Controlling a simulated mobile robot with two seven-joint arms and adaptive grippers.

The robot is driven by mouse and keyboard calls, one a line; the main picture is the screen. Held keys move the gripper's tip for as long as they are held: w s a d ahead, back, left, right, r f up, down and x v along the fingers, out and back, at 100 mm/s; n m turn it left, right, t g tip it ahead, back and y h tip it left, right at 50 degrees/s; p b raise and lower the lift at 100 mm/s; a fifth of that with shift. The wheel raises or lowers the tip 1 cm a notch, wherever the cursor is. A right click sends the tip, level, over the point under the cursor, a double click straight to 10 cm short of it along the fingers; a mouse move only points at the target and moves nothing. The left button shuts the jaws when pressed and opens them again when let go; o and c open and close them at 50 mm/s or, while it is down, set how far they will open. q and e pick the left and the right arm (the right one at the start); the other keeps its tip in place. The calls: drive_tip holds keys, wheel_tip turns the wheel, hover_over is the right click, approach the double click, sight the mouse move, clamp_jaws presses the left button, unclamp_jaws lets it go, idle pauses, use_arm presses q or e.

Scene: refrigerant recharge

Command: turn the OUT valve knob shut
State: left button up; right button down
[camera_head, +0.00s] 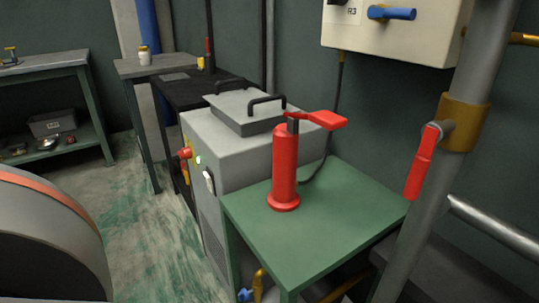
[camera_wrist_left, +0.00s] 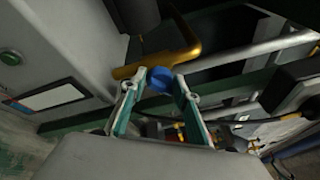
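A small blue knob (camera_wrist_left: 159,79) shows in the left wrist view, in front of a brass pipe. My left gripper (camera_wrist_left: 160,76) has its two teal-and-grey fingers on either side of the knob, with the fingertips level with it. The knob fills nearly all the gap; I cannot tell whether the fingers touch it. In the head view, a blue knob (camera_head: 244,295) shows at the bottom edge beside a brass pipe (camera_head: 259,283), below the green table. No OUT marking is readable. My right gripper is not in view, and the left one does not show in the head view.
A green table (camera_head: 320,235) carries a red hand pump (camera_head: 284,172), next to a grey machine (camera_head: 230,150). A pole with a red lever (camera_head: 422,165) stands at right. A wall box (camera_head: 385,35) has a blue handle (camera_head: 391,13). Floor at left is partly open.

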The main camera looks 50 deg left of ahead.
use_arm(q)
drive_tip(key=shift+f, duration=0.1)
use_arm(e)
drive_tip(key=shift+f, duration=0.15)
use_arm(q)
drive_tip(key=n+b, duration=0.1)
drive_tip(key=n, duration=0.2)
drive_tip(key=n+t+b, duration=0.1)
drive_tip(key=n, duration=0.1)
drive_tip(key=shift+f+n+t, duration=0.2)
drive_tip(key=shift+n+t, duration=0.1)
drive_tip(key=shift+n, duration=0.1)
drive_tip(key=n+t, duration=0.1)
drive_tip(key=n, duration=0.2)
drive_tip(key=n+t+y, duration=0.1)
drive_tip(key=n, duration=0.2)
drive_tip(key=shift+f+y, duration=0.1)
drive_tip(key=shift+y, duration=0.2)
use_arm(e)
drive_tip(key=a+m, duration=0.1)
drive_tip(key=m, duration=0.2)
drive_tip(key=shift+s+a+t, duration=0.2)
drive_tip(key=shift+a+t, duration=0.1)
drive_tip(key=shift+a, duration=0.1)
use_arm(q)
drive_tip(key=shift+n, duration=0.3)
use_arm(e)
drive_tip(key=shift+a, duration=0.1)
use_arm(q)
drive_tip(key=o, duration=1)
